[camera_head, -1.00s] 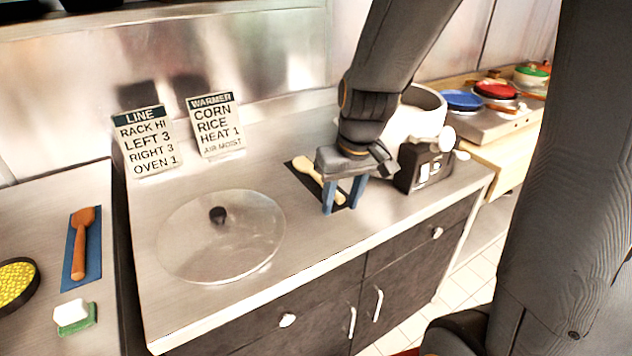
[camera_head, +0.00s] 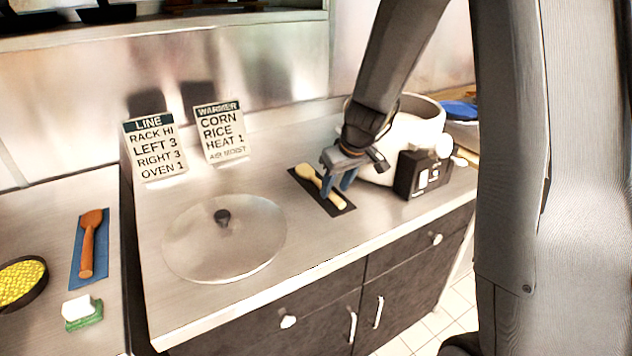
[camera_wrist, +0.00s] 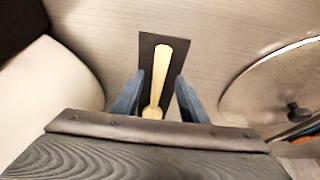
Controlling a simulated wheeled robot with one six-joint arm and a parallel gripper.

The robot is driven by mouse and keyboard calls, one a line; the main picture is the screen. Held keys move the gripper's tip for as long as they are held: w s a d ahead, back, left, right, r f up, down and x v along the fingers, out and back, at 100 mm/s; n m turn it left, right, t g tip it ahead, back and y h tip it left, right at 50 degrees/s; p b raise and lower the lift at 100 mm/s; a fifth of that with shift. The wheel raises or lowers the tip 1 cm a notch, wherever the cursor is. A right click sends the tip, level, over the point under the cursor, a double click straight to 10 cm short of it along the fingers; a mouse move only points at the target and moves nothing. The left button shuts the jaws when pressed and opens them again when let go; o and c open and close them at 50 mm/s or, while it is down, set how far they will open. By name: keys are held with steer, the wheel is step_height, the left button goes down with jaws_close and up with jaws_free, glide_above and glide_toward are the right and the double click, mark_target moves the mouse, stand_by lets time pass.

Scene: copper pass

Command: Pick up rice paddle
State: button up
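The rice paddle (camera_head: 335,199) is pale wood and lies on a dark mat (camera_head: 344,211) on the steel counter, beside the white cooker. My gripper (camera_head: 335,188) is open just above it, its blue fingers pointing down near the middle of the paddle. In the wrist view the paddle (camera_wrist: 165,75) runs lengthwise between the two fingers of my gripper (camera_wrist: 158,97). Its rounded head shows at the near end, and its handle reaches toward the far end of the mat. No contact between fingers and paddle shows.
The white cooker (camera_head: 412,127) with a black control box (camera_head: 424,174) stands close right of my gripper. A round clear lid (camera_head: 205,250) lies to the left. Two signs (camera_head: 221,132) lean at the back wall. An orange spatula (camera_head: 88,245) lies on the far-left counter.

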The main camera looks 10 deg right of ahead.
steer(key=shift+x, duration=1.1)
steer(key=shift+d, duration=0.1)
steer(key=shift+c, duration=0.4)
jaws_close()
